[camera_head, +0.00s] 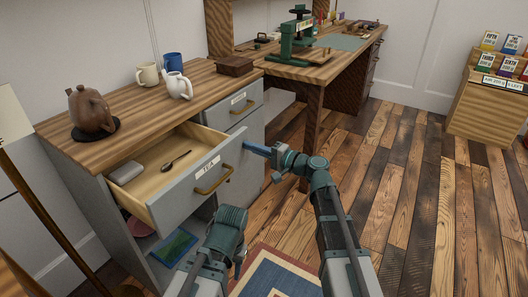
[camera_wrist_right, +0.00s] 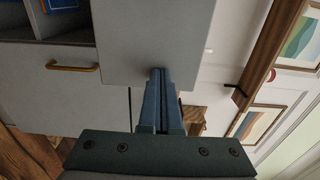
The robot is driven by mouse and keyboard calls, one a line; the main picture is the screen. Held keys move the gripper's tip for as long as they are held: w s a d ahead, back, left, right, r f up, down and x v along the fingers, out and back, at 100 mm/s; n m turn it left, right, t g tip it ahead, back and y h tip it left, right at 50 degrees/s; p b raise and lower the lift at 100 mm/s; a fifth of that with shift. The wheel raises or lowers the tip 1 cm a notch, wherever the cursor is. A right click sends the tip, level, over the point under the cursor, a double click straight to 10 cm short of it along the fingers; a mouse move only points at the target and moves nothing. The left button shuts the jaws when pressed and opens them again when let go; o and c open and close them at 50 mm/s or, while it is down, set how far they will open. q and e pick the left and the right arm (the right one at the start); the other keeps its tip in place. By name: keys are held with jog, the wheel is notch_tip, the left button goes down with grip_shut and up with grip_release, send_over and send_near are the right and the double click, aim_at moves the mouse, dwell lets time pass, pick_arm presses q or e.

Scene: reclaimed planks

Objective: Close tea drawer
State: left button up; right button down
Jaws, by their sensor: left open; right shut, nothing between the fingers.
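The tea drawer (camera_head: 180,205) stands pulled out of the grey cabinet, with a TEA label and a brass handle (camera_head: 213,178) on its front. A spoon (camera_head: 176,160) and a small grey box (camera_head: 125,172) lie inside it. My right gripper (camera_head: 246,146) is shut and empty, its tips by the right end of the drawer front. In the right wrist view the shut fingers (camera_wrist_right: 160,72) reach a plain grey panel (camera_wrist_right: 150,35); I cannot tell whether they touch it. My left gripper (camera_head: 240,264) is low in front of the cabinet, open, partly hidden by its own wrist.
The cabinet top (camera_head: 140,110) holds a brown teapot (camera_head: 90,110), a white jug (camera_head: 177,86), mugs and a wooden box (camera_head: 234,66). Below the drawer is an open shelf with a blue-green item (camera_head: 174,247). A rug (camera_head: 275,275) lies in front; plank floor at right is clear.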

aim_at(240, 143)
jog(key=x, duration=1.8)
jog(key=shift+w+a, duration=0.2)
jog(key=shift+w, duration=0.05)
jog(key=shift+w+a, duration=0.15)
jog(key=shift+a, duration=0.1)
jog(key=shift+s+d, duration=0.3)
jog(key=shift+d, duration=0.05)
jog(key=v, duration=1.3)
jog(key=shift+s+d, duration=0.2)
jog(key=shift+d, duration=0.1)
pick_arm(q)
jog(key=shift+d, duration=0.7)
pick_arm(e)
jog(key=shift+s+f, duration=0.1)
